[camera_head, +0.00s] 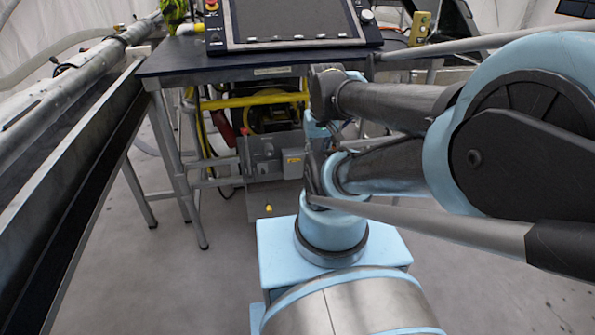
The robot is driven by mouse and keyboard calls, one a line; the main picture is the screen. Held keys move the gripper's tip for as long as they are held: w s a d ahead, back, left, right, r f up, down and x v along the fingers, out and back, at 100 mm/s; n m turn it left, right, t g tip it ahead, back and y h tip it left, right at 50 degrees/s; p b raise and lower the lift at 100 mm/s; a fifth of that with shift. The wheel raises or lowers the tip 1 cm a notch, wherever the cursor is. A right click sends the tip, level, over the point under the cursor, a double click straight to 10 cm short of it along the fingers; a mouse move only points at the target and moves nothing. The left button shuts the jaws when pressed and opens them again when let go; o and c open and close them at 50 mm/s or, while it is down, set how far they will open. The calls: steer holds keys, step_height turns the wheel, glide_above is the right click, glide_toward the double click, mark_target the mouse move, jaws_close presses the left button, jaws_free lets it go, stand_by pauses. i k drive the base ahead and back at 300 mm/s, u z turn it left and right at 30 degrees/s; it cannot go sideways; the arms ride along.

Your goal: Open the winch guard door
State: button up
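Under the dark table, a yellow winch-like machine (268,116) sits in a frame. A grey boxy panel (262,160) with a small dark label stands in front of its lower part. I cannot tell for sure which part is the winch guard door, or whether it is open. My arm reaches in from the right and bends down near the table's front edge. The end of my arm with my gripper (317,132) is small and dark, just right of the winch, partly hidden by my own links. Its fingers are not clear, and contact cannot be told.
The dark table (180,62) carries a large console (290,20) with a red button. Its metal legs (192,205) stand left of the winch. Long metal rails (62,150) run along the left. The grey floor (150,285) is clear in front.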

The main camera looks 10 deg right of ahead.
mark_target(293, 165)
steer(key=u, duration=0.5)
steer(key=k, duration=1.5)
steer(key=z, duration=0.35)
steer(key=i, duration=1)
steer(key=z, duration=0.05)
